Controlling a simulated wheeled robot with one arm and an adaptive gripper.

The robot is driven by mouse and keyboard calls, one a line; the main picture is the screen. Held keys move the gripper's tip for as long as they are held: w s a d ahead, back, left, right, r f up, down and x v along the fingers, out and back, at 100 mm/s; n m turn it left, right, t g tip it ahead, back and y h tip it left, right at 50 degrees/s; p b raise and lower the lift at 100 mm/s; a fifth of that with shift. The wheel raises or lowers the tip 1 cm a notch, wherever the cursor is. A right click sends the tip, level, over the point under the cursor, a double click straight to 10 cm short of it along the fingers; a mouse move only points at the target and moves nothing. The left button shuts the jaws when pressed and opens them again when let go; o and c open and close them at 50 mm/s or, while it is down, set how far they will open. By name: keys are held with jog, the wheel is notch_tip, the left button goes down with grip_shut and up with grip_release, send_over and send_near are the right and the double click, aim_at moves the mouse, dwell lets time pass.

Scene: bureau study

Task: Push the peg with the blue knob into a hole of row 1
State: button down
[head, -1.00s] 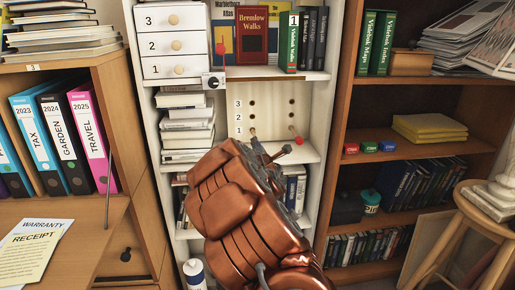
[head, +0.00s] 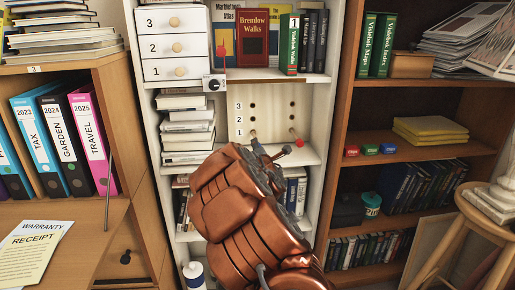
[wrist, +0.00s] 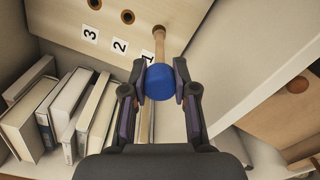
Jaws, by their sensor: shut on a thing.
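The peg with the blue knob (wrist: 160,82) is in my gripper (wrist: 162,88). In the wrist view, the two fingers are shut on the knob from both sides. The peg's pale wooden shaft (wrist: 159,45) points away from me, and its far end meets the wooden hole board at row 1, beside the label 1. How deep the end sits cannot be told. In the head view, the hole board (head: 272,108) stands in the white shelf with rows 3, 2 and 1 from top down. My gripper (head: 256,144) is at its lower left, and the arm hides the shelf below.
A red knob (head: 299,142) is at the board's lower right. Stacked books (head: 187,130) stand left of the board, and more books (wrist: 58,112) show in the wrist view. The white shelf side (head: 325,110) closes off the right. A small dial box (head: 214,84) hangs above.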

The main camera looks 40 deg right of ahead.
jog(key=shift+x, duration=0.75)
jog(key=c, duration=0.8)
grip_release()
jog(key=o, duration=0.5)
jog(key=shift+c, duration=0.2)
jog(key=shift+a, duration=0.1)
jog(key=b+v, duration=0.3)
jog(key=v, duration=0.7)
dwell(0.5)
